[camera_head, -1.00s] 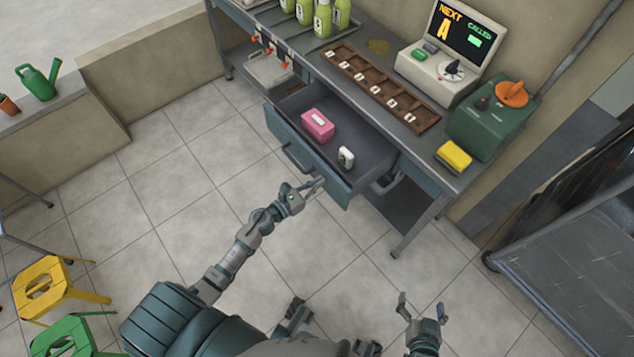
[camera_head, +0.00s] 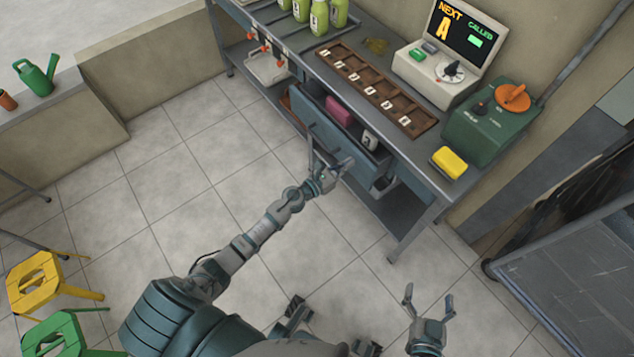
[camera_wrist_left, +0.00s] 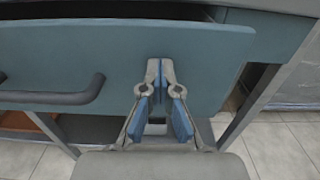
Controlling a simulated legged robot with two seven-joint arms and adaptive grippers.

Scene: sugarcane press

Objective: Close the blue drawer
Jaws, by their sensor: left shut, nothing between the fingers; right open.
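The blue drawer (camera_head: 333,129) stands partly open under the counter in the head view. My right gripper (camera_head: 428,298) is open and empty, away from the drawer.
The counter holds a wooden tray (camera_head: 410,124), a screen terminal (camera_head: 440,75), a green machine (camera_head: 490,120), a yellow block (camera_head: 449,161) and green bottles (camera_head: 320,18). Stools (camera_head: 40,285) stand at the lower left. A dark cart (camera_head: 580,260) is at right. The tiled floor between is clear.

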